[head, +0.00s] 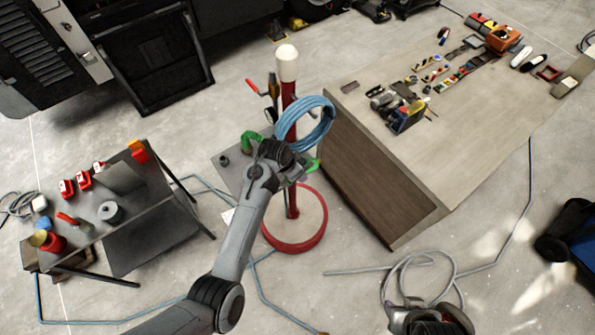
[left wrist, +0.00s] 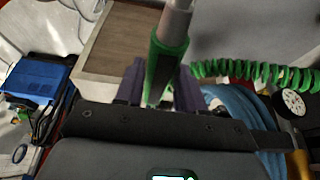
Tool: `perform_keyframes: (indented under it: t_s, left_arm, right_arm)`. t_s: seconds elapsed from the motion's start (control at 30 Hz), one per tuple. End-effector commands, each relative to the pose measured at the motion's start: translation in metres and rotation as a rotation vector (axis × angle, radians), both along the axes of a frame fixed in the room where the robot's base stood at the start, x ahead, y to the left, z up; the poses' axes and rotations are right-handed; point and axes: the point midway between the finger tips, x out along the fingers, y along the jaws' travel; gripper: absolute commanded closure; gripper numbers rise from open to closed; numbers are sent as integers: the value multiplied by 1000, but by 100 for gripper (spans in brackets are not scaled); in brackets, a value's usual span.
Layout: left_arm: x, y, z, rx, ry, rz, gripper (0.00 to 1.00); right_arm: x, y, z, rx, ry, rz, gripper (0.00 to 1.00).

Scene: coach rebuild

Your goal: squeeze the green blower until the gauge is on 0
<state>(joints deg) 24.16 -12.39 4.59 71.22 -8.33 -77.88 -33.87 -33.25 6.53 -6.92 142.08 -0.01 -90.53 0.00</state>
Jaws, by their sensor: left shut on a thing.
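The green blower (left wrist: 170,50) has a grey upper end and stands between the two dark fingers of my left gripper (left wrist: 160,88), which is shut on it. In the head view my left gripper (head: 304,172) is beside the red post, and a bit of the green blower (head: 315,164) shows past it. A round white dial with a dark rim, which looks like the gauge (left wrist: 292,103), is at the right of the left wrist view. Its reading is too small to tell.
The red post (head: 291,105) with a white top carries a coiled blue hose (head: 318,124) and stands on a red-rimmed round base (head: 306,238). A green coil hose (left wrist: 255,73) is close on the right. A wooden bench (head: 450,160) with tools is right; a dark table (head: 135,215) is left.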

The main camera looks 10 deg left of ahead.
Motion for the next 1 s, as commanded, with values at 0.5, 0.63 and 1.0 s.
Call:
perform_keyframes:
  t_s: [0.5,0.63,1.0]
  left_arm:
    - [1,0,7,0,-2,-1,100]
    - [1,0,10,0,-1,-1,100]
    - [0,0,20,0,-2,-1,100]
  right_arm:
    - [0,-2,0,-9,-1,5,57]
    - [0,-3,0,-11,-2,7,57]
    - [0,-2,0,-9,-1,5,57]
